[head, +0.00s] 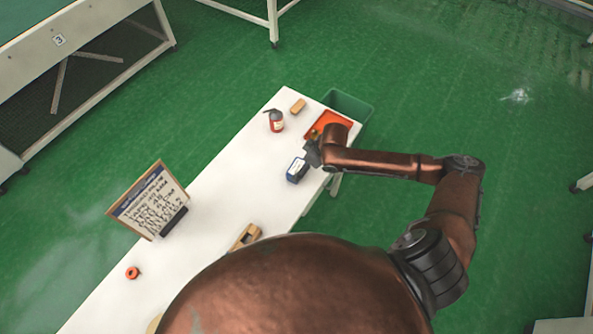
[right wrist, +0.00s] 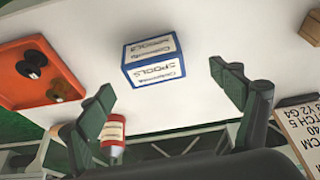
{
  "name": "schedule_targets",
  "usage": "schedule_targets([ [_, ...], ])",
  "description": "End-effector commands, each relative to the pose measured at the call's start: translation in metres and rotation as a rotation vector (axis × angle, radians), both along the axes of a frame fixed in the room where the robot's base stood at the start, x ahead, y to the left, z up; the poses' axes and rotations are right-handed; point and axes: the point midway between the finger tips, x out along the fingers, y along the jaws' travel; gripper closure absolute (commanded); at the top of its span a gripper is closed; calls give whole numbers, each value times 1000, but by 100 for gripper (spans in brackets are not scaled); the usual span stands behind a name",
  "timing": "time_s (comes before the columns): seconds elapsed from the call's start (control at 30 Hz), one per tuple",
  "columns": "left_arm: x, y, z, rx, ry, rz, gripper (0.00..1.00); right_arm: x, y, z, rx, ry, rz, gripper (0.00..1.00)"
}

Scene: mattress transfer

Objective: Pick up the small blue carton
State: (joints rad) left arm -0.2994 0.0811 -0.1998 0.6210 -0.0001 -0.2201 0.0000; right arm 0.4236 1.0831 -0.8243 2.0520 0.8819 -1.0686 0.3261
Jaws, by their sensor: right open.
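The small blue carton (head: 296,171) stands on the white table near its right edge. In the right wrist view the carton (right wrist: 153,62) shows blue edges and white faces with the word SPOOLS. My right gripper (head: 311,154) is just beside and above the carton in the head view, partly over its far end. In the right wrist view my right gripper (right wrist: 162,82) is open and empty, with the carton beyond its fingertips and between their lines. I cannot see contact. My left gripper is not in view.
An orange tray (head: 316,126) holding dark round items lies past the gripper, beside a green bin (head: 349,106). A lettered sign board (head: 150,200), orange ring (head: 132,273) and wooden holder (head: 246,236) occupy the nearer table.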

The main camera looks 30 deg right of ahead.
Motion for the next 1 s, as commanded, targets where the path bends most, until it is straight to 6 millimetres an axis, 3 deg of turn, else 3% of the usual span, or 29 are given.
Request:
schedule_targets([
  [0.17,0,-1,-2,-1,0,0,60,8,-3,-8,-2,4,-9,15],
  [0.7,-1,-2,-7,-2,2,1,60,29,10,-67,-4,3,-8,15],
  [1.0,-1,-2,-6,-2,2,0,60,30,11,-69,-4,3,-7,17],
])
